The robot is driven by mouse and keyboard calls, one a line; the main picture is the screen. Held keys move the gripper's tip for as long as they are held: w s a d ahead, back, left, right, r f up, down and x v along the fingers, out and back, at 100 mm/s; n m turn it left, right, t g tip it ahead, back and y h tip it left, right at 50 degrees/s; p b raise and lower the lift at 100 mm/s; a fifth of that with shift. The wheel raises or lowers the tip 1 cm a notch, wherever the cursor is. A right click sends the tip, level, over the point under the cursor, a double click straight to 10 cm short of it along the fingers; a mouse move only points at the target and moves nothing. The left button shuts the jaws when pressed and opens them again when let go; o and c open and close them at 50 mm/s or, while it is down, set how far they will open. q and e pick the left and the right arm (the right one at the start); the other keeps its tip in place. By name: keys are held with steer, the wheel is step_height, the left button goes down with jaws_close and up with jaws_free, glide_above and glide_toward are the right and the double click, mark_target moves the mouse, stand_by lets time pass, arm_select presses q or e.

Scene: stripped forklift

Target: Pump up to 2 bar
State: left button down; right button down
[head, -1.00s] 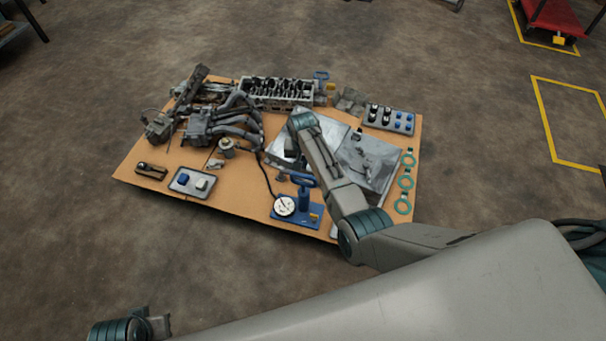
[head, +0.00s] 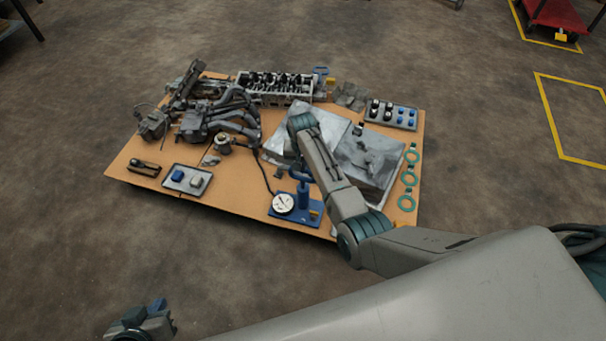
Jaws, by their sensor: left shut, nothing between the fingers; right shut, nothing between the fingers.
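The blue hand pump (head: 304,197) stands upright on its blue base near the front edge of the board, with its handle at the top. Its round white gauge (head: 283,203) sits at the left of the base; the needle is too small to read. A dark hose runs from the pump up to a metal fitting (head: 223,145). My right gripper (head: 296,157) is shut, small and partly hidden by my forearm, close above and behind the pump handle; I cannot tell whether they touch. My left gripper (head: 152,317) is shut and empty over the floor, away from the board.
The orange-brown board (head: 240,206) carries an engine block (head: 274,86), grey pipes (head: 215,122), a small tray (head: 187,180) with two blocks, a tray of knobs (head: 391,116), metal sheets (head: 370,155) and green rings (head: 408,179). The floor left of the board is clear.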

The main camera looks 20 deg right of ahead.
mark_target(303, 179)
arm_select(q)
steer(key=shift+w+d+f+n+t+b, duration=0.2)
steer(key=shift+w+t+b, duration=0.1)
steer(key=shift+t, duration=0.2)
steer(key=shift+w+d+f+n+t+b, duration=0.15)
steer(key=shift+t+b, duration=0.15)
steer(key=shift+t, duration=0.2)
arm_select(e)
steer(key=shift+w+f, duration=0.1)
steer(key=shift+f, duration=0.6)
arm_select(q)
steer(key=shift+r, duration=0.15)
